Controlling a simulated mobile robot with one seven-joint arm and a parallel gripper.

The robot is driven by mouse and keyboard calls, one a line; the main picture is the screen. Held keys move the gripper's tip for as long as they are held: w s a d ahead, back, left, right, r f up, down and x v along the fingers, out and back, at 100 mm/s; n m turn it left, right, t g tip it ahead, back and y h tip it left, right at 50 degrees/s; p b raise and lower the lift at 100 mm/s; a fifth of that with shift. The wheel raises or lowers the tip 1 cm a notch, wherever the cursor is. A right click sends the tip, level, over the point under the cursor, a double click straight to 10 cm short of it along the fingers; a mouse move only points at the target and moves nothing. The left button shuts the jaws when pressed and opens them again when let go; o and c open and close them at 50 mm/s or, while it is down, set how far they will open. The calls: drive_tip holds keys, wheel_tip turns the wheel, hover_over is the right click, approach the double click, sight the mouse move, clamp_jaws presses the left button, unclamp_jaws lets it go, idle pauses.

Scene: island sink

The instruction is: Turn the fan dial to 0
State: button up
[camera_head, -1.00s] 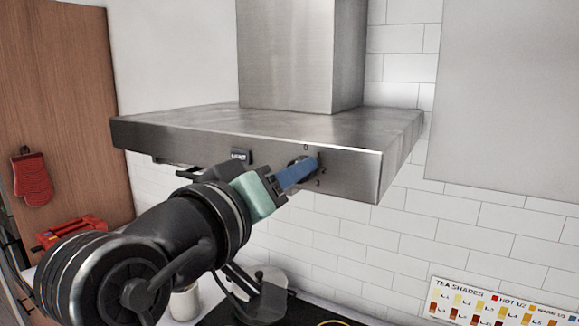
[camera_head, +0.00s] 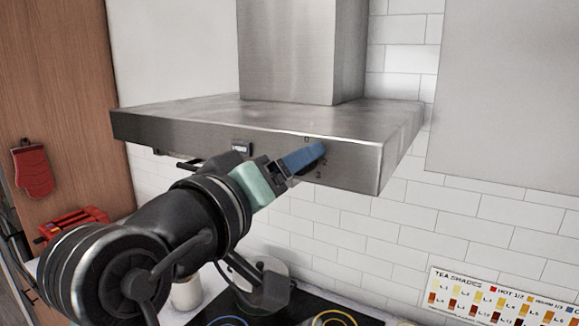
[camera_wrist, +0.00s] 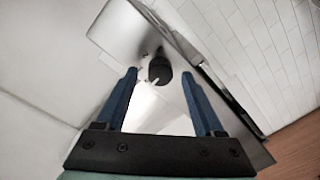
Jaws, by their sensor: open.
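The fan dial (camera_wrist: 160,68) is a round black knob with a white mark on the front of the steel range hood (camera_head: 200,132). It shows in the wrist view between and just beyond my fingertips; contact cannot be told. My gripper (camera_head: 316,152) is open, its blue fingers at the right part of the hood's front. It also shows in the wrist view (camera_wrist: 158,76), with one finger on each side of the dial. In the head view the fingers hide the dial. Small numbers stand around it, with the 0 above; the setting cannot be read.
A small display (camera_head: 242,148) sits on the hood's front, left of the dial. A cooktop (camera_head: 345,318) and a pot lie below. A red mitt (camera_head: 33,170) hangs at the left, and a tea chart (camera_head: 500,300) is at lower right.

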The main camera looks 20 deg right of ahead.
drive_tip(key=b+v, duration=0.5)
drive_tip(key=v, duration=0.8)
drive_tip(key=shift+b, duration=0.4)
drive_tip(key=shift+w+f, duration=0.1)
drive_tip(key=w+a+n+t+y+b, duration=0.25)
drive_tip(key=t+y+b, duration=0.2)
drive_tip(key=t, duration=0.55)
drive_tip(key=s+a+r+t+y+b, duration=0.1)
drive_tip(key=s+a+r+t+y, duration=0.1)
drive_tip(key=s+t+y, duration=0.3)
drive_tip(key=s+a+y, duration=0.1)
drive_tip(key=y, duration=0.3)
drive_tip(key=shift+r+t, duration=0.2)
drive_tip(key=shift+t, duration=0.2)
